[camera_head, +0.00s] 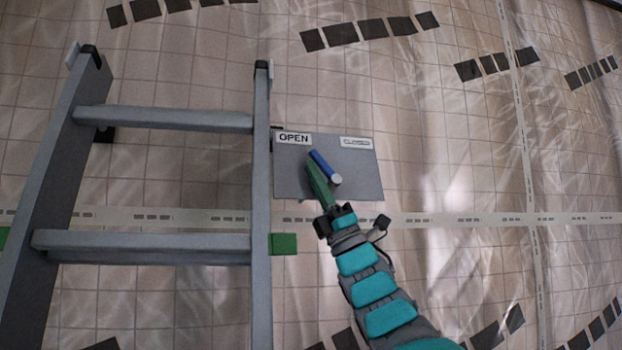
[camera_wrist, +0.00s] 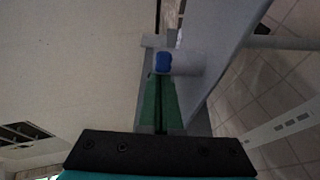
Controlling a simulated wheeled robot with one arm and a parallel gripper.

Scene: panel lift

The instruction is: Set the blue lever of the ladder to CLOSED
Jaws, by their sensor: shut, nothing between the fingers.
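The blue lever (camera_head: 319,162) is on a grey panel (camera_head: 360,184) at the right side of the ladder (camera_head: 262,160). It slants up and left from a pale round pivot (camera_head: 336,179), toward the OPEN label (camera_head: 293,138). A second label (camera_head: 356,142), too blurred to read, is at the panel's upper right. My gripper (camera_head: 310,158) has green fingers, shut and empty, just left of the lever. In the wrist view the lever's blue end (camera_wrist: 163,61) shows just beyond the shut fingertips (camera_wrist: 161,79). I cannot tell whether they touch it.
The ladder's rungs (camera_head: 165,119) and rails stand left of the panel. A green block (camera_head: 283,244) sits on the right rail below the panel. The space right of the panel is clear above the tiled floor (camera_head: 450,160).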

